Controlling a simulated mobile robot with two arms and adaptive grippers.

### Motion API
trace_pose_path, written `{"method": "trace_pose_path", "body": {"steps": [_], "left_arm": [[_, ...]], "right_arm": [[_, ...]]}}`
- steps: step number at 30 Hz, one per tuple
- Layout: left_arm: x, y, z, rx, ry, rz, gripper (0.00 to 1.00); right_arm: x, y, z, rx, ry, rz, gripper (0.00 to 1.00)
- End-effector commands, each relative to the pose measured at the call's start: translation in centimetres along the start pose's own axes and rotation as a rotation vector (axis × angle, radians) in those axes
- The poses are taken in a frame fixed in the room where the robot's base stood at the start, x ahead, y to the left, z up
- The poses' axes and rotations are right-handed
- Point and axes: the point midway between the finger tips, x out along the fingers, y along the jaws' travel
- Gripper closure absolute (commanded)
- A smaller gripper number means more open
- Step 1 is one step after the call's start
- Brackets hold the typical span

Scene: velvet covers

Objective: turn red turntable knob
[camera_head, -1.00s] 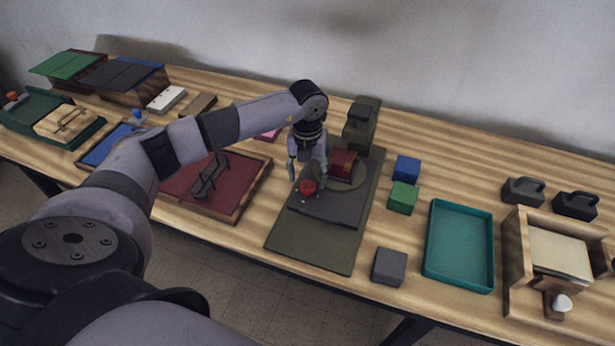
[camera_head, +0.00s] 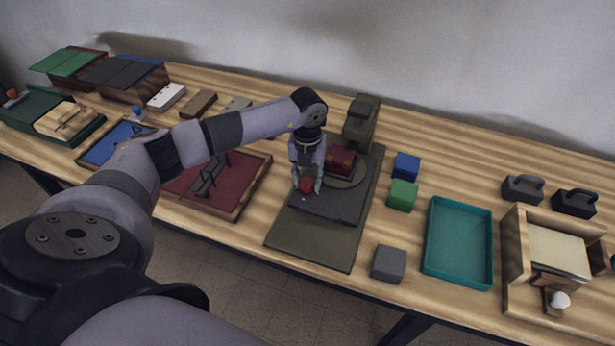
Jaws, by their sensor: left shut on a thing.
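The red turntable knob (camera_head: 306,184) sits on the dark front block of the turntable unit (camera_head: 303,243), near the middle of the table. My left gripper (camera_head: 306,186) reaches down from above and is shut on the knob, with a finger on each side of it. My left arm hides part of the table to the left. My right gripper is not in view.
A green cube (camera_head: 402,195), a blue cube (camera_head: 406,166) and a grey cube (camera_head: 388,264) stand right of the unit. A teal tray (camera_head: 459,282) and a wooden box (camera_head: 514,248) lie farther right. A dark red board (camera_head: 228,208) lies to the left.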

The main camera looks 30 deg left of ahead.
Motion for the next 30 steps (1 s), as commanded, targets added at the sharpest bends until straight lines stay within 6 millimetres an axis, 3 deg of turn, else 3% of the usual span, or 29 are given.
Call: {"method": "trace_pose_path", "body": {"steps": [8, 20, 30], "left_arm": [[0.0, 0.0, 0.0, 0.000, 0.000, 0.000, 0.94], [0.1, 0.0, 0.1, 0.088, -0.001, 0.000, 0.94], [0.3, -0.1, 0.1, 0.364, -0.003, -0.001, 0.94]], "right_arm": [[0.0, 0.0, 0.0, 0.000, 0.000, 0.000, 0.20], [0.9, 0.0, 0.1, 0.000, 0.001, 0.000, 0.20], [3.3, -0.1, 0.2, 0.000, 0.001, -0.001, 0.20]]}}
